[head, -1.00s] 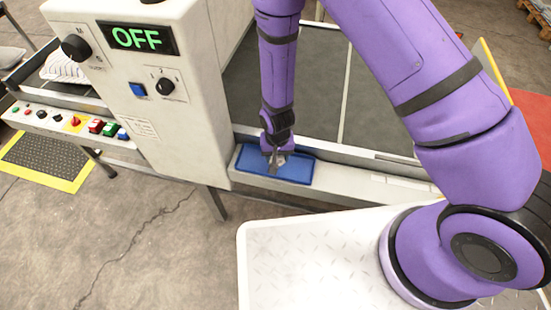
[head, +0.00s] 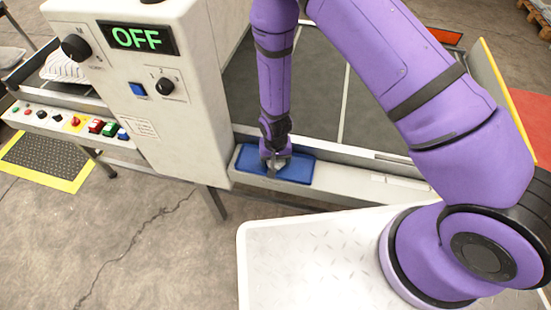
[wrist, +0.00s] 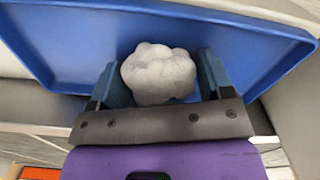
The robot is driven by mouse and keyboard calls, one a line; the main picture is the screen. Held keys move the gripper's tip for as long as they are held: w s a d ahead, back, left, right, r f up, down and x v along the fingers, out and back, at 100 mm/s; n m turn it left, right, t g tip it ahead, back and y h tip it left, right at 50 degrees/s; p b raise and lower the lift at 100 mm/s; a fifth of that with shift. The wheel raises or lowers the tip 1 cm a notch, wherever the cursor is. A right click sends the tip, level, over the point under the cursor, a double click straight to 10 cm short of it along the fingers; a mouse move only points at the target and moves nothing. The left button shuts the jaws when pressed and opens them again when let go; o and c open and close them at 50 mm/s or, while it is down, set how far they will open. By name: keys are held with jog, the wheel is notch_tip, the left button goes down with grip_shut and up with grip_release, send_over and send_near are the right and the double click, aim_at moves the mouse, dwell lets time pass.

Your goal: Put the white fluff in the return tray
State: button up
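The white fluff (wrist: 158,74) is a lumpy pale ball between the two fingers of my gripper (wrist: 160,82) in the wrist view. Both fingers lie against its sides, so the gripper looks shut on it. Behind it is the blue tray (wrist: 60,45), with a flat floor and raised rim. In the head view, my gripper (head: 275,158) points down into the blue tray (head: 298,168), near its middle. The fluff shows there as a small grey-white patch (head: 279,163). I cannot tell whether it touches the tray floor.
The tray sits on a pale ledge (head: 345,186) of the machine. A control box (head: 140,90) reading OFF stands just left of the tray. My white base deck is in front. Farther left is a button panel (head: 75,122) above a black and yellow mat (head: 50,160).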

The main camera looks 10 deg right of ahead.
jog(key=d+r+t, duration=0.1)
jog(key=d+r, duration=0.3)
jog(key=r, duration=1)
jog(key=d+r+t+y, duration=0.1)
jog(key=d+r, duration=0.3)
jog(key=r, duration=0.9)
jog(key=d+r, duration=0.4)
jog(key=r, duration=1)
jog(key=s+d+r+t, duration=0.1)
jog(key=s+d+r, duration=0.5)
jog(key=s+r, duration=0.2)
jog(key=s+d+r+t+h, duration=0.1)
jog(key=s+d+r+t, duration=0.1)
jog(key=s+d+r, duration=0.4)
jog(key=s+r, duration=0.2)
jog(key=s, duration=0.3)
jog(key=shift+d+r, duration=0.2)
jog(key=shift+d, duration=0.2)
jog(key=shift+c, duration=0.5)
